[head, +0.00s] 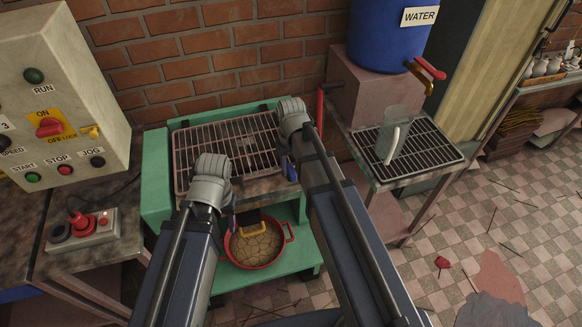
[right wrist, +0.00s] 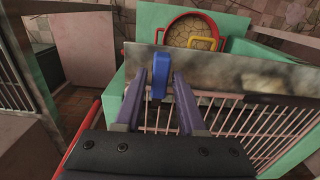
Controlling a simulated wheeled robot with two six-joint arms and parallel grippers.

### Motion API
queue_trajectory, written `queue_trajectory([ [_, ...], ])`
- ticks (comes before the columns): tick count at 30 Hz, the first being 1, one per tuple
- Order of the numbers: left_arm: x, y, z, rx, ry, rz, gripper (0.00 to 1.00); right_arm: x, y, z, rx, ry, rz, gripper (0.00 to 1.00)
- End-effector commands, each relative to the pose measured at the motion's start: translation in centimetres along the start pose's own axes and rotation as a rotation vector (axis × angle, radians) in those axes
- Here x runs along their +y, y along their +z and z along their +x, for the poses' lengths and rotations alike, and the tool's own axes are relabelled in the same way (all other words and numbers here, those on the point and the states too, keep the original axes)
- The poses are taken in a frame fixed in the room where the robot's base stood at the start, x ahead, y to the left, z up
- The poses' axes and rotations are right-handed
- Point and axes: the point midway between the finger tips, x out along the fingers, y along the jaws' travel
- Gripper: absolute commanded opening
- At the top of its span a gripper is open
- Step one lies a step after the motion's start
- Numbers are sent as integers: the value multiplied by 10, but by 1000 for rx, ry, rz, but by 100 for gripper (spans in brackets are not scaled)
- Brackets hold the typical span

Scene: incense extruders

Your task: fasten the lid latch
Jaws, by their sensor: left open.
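The grille lid (head: 225,152) lies flat on the green machine, looking shut. The blue lid latch (right wrist: 158,80) is at the metal front plate (right wrist: 225,72), in the right wrist view. My right gripper (right wrist: 161,75) is open, with one purple finger on each side of the latch. The latch is nearer the left finger in that view; I cannot tell if they touch. In the head view my right wrist hides much of this spot. My left gripper (head: 232,203) is open and empty in front of the lid's front edge, partly hidden by its wrist.
A control cabinet (head: 60,95) and a small button box (head: 100,232) stand left. A second grille (head: 430,150) and a blue water barrel (head: 385,35) are at right.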

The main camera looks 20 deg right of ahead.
Motion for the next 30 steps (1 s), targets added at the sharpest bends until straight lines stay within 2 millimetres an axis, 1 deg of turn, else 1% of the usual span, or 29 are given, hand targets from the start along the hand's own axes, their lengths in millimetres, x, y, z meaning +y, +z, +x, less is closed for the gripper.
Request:
queue_trajectory([
  [1, 0, 0, 0, 0, 0, 0, 50, 0, 0, 0, 0, 0, 0, 46],
  [3, 0, 0, 0, 0, 0, 0, 50, 0, 0, 0, 0, 0, 1, 54],
  [4, 0, 0, 0, 0, 0, 0, 50, 0, 0, 0, 0, 0, 1, 55],
  [11, 0, 0, 0, 0, 0, 0, 50, 0, 0, 0, 0, 0, 1, 55],
  [17, -1, 0, -8, 0, 0, 0, 50, 0, 0, -8, 0, 0, 1, 55],
  [23, -3, 2, -29, 0, 0, 0, 50, 0, 0, -29, 0, 0, 1, 55],
  [30, -6, 4, -62, 0, 0, 0, 50, 0, 0, -63, 0, 0, 1, 55],
])
